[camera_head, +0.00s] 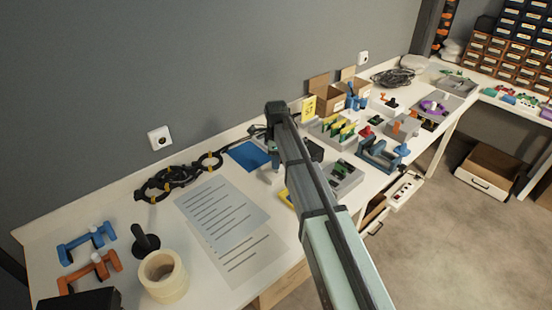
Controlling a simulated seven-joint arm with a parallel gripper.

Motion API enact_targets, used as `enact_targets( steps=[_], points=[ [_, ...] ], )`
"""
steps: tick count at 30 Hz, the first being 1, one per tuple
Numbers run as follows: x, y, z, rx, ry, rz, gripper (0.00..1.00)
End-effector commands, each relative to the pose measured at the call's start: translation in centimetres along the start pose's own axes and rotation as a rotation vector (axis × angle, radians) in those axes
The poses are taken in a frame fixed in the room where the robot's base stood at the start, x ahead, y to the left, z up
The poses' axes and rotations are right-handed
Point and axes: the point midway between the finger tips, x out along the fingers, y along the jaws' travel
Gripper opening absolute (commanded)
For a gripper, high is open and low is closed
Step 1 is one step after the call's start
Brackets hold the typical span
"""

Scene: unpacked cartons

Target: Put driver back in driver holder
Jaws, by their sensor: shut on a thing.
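My gripper (271,174) is at the far end of my arm, low over the white workbench near the blue sheet, and mostly covered by my arm. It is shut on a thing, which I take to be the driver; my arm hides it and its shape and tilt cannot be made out. A grey tray with dark and green pieces (342,182) stands just right of my arm. A grey rack with yellow-and-green handled tools (335,130) stands behind it. I cannot tell which of these is the driver holder.
Paper sheets (222,212) lie left of my arm. A tape roll (163,277), orange clamp (90,272) and blue clamp (87,242) are at the front left. A dark cable (170,183) lies by the wall. Cartons (327,94) and a blue-grey vise (380,154) crowd the right.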

Motion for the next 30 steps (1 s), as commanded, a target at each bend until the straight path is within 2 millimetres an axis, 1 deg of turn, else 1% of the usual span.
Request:
enact_targets(
  steps=[22,23,30],
  points=[
    [1.8,0.0,0.0,0.0,0.0,0.001,0.0],
    [1.8,0.0,0.0,0.0,0.0,0.0,0.31],
    [1.8,0.0,0.0,0.0,0.0,0.0,0.54]
  ],
)
